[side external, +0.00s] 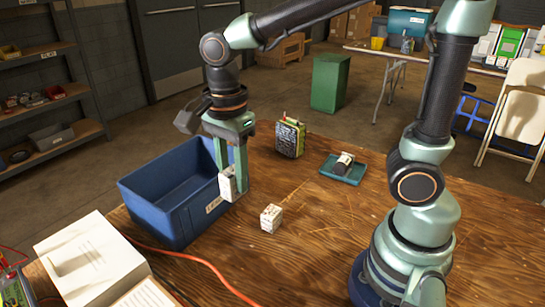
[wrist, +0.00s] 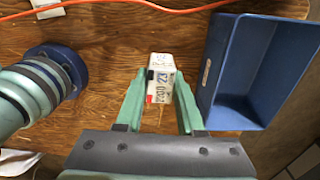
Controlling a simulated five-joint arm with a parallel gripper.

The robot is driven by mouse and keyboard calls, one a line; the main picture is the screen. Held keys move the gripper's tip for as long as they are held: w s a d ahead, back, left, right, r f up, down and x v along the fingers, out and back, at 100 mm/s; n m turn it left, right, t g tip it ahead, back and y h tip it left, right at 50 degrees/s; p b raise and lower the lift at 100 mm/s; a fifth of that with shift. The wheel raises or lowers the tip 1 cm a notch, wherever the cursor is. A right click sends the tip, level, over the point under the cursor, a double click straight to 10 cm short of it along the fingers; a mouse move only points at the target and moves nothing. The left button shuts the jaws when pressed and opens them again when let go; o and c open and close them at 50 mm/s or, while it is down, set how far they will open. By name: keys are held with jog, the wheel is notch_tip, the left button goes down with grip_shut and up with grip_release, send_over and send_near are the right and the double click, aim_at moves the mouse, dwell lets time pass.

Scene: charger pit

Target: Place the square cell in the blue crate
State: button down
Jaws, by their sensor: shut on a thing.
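My gripper (side external: 231,187) points down over the wooden table and is shut on the square cell (side external: 228,184), a white boxy cell. In the wrist view the square cell (wrist: 158,88) shows dark printing and a small red mark, between the two green fingers of my gripper (wrist: 159,100). The blue crate (side external: 150,209) is open-topped and stands at the table's left edge. In the wrist view the blue crate (wrist: 212,72) is just right of my fingers. The held cell is outside the crate, beside its labelled wall.
A small white block (side external: 271,218) sits on the table right of my gripper. A green-black device (side external: 290,138) and a teal tray (side external: 343,171) with a dark cylinder stand farther back. A white box (side external: 90,260) and an orange cable (side external: 200,263) lie in front.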

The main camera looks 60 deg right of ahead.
aim_at(190, 186)
jog(key=shift+w+r, duration=0.15)
jog(key=shift+r, duration=0.3)
jog(key=w+d, duration=0.5)
jog(key=w, duration=0.6)
jog(key=w+d, duration=0.6)
jog(key=w, duration=0.5)
jog(key=f, duration=1.9)
jog(key=shift+s+a, duration=0.1)
jog(key=shift+a, duration=0.1)
jog(key=c, duration=0.5)
grip_release()
jog(key=shift+f, duration=0.15)
